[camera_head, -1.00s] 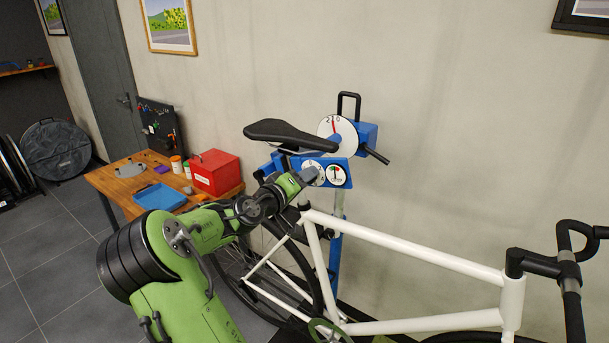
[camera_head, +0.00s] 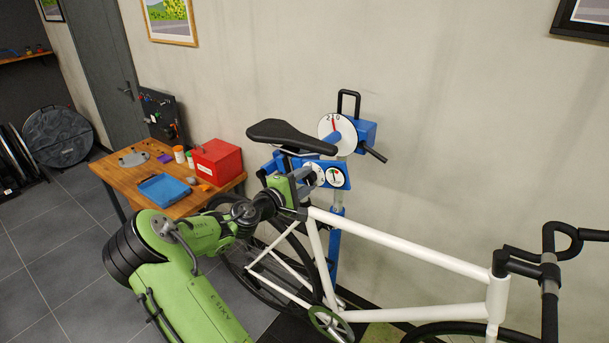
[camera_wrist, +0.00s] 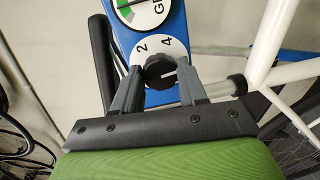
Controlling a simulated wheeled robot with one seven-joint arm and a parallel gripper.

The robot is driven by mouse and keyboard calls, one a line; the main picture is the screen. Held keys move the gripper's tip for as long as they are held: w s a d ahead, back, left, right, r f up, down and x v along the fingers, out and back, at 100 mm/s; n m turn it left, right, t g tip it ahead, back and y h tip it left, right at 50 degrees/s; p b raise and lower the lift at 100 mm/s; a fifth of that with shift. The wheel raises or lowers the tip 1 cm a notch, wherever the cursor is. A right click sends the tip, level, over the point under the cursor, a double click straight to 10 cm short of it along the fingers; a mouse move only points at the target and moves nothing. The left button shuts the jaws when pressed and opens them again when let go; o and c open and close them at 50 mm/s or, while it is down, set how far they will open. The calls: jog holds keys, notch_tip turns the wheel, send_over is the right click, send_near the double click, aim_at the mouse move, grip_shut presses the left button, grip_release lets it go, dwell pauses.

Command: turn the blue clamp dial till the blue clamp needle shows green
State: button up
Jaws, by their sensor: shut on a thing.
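The blue clamp panel (camera_head: 341,184) is on the repair stand under the saddle. It carries a white dial plate with a black knob, the clamp dial (camera_wrist: 160,72), with the numbers 2 and 4 showing beside it. My gripper (camera_wrist: 160,82) is shut on this knob, one grey finger on each side. A round gauge (camera_head: 334,176) sits right of the dial in the head view. The gauge also shows at the top edge of the wrist view (camera_wrist: 150,14), cut off, with part of a green zone.
The white bike frame (camera_head: 400,241) and black saddle (camera_head: 292,135) are close to my arm. A larger white scale (camera_head: 330,126) with a red pointer is above the panel. A wooden table (camera_head: 120,179) with a red box (camera_head: 217,163) and blue tray (camera_head: 163,189) stands left.

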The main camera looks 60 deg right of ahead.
jog(key=shift+n+p, duration=0.3)
jog(key=shift+n, duration=0.3)
jog(key=shift+f, duration=0.1)
jog(key=o, duration=1.1)
jog(key=shift+c, duration=0.2)
jog(key=shift+a, duration=0.1)
jog(key=b+v, duration=0.2)
jog(key=v, duration=1.3)
jog(key=shift+w+a, duration=0.2)
jog(key=shift+a, duration=0.15)
